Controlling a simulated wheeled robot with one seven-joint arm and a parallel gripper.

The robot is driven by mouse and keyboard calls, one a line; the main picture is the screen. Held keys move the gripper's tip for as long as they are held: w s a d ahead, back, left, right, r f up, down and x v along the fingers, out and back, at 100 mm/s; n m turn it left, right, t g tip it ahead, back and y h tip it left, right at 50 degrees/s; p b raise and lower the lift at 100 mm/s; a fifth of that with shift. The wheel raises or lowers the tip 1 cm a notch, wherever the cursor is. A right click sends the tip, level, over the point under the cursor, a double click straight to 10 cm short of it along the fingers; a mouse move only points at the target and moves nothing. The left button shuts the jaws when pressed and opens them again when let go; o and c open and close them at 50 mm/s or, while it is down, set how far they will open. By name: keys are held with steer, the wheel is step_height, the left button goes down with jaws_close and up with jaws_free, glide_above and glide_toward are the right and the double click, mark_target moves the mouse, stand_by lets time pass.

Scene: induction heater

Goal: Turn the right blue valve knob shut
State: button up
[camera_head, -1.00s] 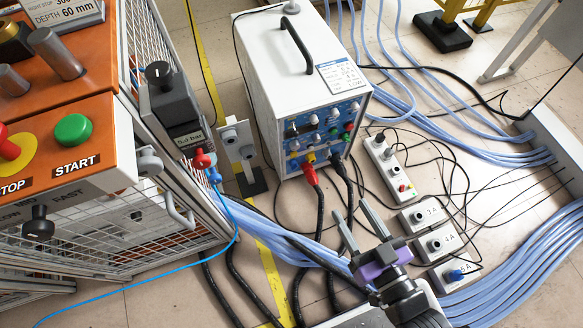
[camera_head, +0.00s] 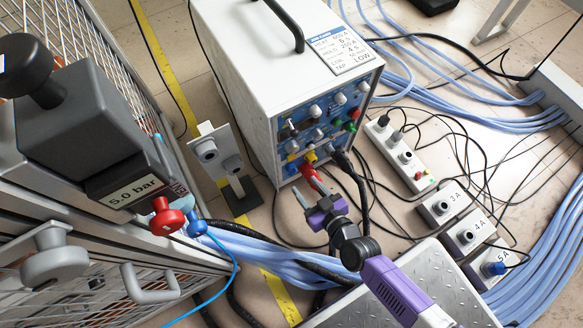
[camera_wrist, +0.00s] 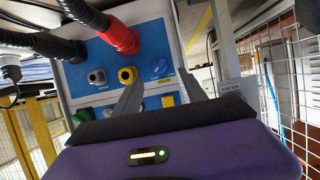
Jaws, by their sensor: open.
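The blue valve knob (camera_head: 196,226) is on the left cabinet, just right of the red valve knob (camera_head: 167,217) and under the 5.0 bar regulator. A blue hose (camera_head: 222,249) runs down from it. I cannot tell from its shape how far it is turned. My gripper (camera_head: 308,190) is open and empty, well to the right of the blue knob, in front of the white heater's panel. In the wrist view, my open fingers (camera_wrist: 160,76) point toward that panel (camera_wrist: 85,78). I cannot make out the blue valve knob there.
The white heater (camera_head: 270,70) stands between the cabinet and the sockets. A socket post (camera_head: 213,158) stands between the blue knob and the heater. The grey regulator (camera_head: 85,125) overhangs the knobs. Black and light-blue cables cover the floor. A grey handle (camera_head: 150,285) juts from the cabinet.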

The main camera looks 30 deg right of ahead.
mark_target(295, 173)
steer(key=b+x, duration=0.3)
steer(key=x, duration=0.5)
steer(key=shift+s+r, duration=0.1)
jaws_close()
